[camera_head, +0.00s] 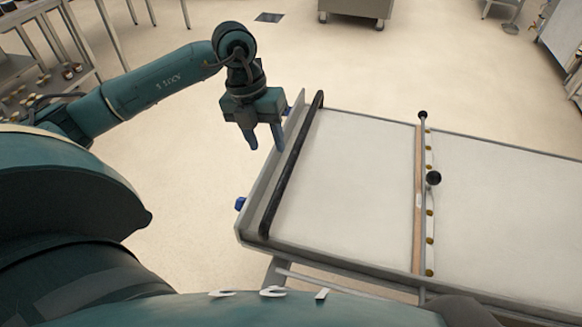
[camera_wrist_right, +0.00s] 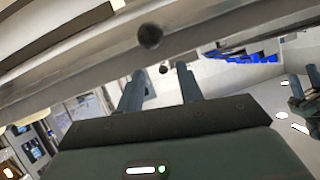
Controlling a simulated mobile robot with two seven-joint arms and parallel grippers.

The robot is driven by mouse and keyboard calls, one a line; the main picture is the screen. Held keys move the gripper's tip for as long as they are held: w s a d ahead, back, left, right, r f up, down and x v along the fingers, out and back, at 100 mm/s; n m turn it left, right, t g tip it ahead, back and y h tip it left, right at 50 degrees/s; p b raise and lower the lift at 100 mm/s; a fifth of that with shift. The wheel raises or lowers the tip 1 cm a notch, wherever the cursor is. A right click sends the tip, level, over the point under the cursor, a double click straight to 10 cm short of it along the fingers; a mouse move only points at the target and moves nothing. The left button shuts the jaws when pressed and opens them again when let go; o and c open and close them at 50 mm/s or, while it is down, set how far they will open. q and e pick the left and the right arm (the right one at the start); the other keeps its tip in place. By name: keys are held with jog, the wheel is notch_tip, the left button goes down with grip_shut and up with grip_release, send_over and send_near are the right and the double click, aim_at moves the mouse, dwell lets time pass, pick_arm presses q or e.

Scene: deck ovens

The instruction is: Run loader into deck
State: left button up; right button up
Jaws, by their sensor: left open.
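The loader (camera_head: 350,160) is a long, pale, flat bed with a metal rim, running off the right edge of the head view. A black bar handle (camera_head: 292,165) crosses its left end. A crossbar (camera_head: 418,200) with black knobs spans its middle. My left gripper (camera_head: 264,140) points down with its fingers apart, just left of the handle's far half and empty. I cannot tell its height above the rim. My right gripper (camera_wrist_right: 160,80) shows only in the right wrist view, fingers apart with nothing seen between them. A dark knob (camera_wrist_right: 150,37) shows beyond it. No deck opening is clearly visible.
A metal rack (camera_head: 60,35) with small items stands at upper left. A steel cabinet (camera_head: 355,8) stands at the top, and another metal unit (camera_head: 562,35) at upper right. The floor (camera_head: 400,70) beyond the loader is clear. Blue objects (camera_wrist_right: 240,56) show in the wrist view.

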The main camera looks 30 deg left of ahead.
aim_at(279, 186)
pick_arm(q)
jog(key=f, duration=0.4)
jog(key=d+f, duration=0.1)
jog(key=f, duration=0.3)
jog(key=d+f, duration=0.1)
jog(key=f, duration=0.3)
jog(key=shift+w+d+f, duration=0.1)
jog(key=shift+d+f, duration=0.1)
jog(key=shift+f, duration=0.15)
jog(key=shift+c, duration=0.2)
grip_shut()
